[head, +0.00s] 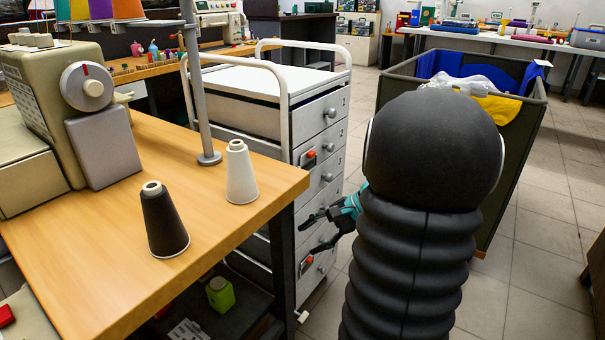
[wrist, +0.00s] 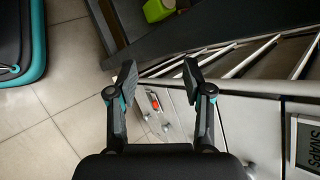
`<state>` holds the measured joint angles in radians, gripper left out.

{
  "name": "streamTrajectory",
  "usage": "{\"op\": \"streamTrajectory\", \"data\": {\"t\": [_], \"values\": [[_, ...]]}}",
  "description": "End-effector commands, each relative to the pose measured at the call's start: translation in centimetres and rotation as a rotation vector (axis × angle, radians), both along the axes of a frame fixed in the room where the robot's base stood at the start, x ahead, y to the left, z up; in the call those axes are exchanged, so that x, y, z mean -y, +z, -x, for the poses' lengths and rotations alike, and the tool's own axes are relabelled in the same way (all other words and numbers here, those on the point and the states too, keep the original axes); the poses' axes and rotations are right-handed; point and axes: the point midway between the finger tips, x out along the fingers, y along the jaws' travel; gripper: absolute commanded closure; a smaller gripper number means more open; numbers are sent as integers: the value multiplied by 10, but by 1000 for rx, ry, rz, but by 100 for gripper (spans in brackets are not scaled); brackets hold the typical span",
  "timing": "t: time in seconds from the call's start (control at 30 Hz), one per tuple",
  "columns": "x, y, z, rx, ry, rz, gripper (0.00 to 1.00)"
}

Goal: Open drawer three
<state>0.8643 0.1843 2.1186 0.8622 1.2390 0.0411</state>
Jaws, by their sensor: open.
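A white drawer cabinet (head: 262,122) on casters stands in the middle of the head view, with several stacked drawers, each with a round knob. The third knob down (head: 327,177) appears to belong to drawer three; its number is too small to read surely. All drawer fronts in sight look closed. My gripper (head: 308,238) is open and empty in front of the lower drawers, below that knob. In the wrist view my gripper (wrist: 160,78) has its fingers spread, with the cabinet front (wrist: 235,125) beyond and to the right.
Red latches (head: 311,154) sit on the cabinet front. A wooden table (head: 95,265) with a sewing machine (head: 85,110) and thread cones stands close on the left. A dark bin (head: 520,145) holding cloth stands right, behind my arm.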

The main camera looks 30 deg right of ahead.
Motion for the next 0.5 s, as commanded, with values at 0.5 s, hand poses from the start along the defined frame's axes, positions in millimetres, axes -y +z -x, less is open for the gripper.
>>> {"op": "streamTrajectory", "data": {"t": [0.5], "values": [[206,10,-44,404,-572,-615,50]]}}
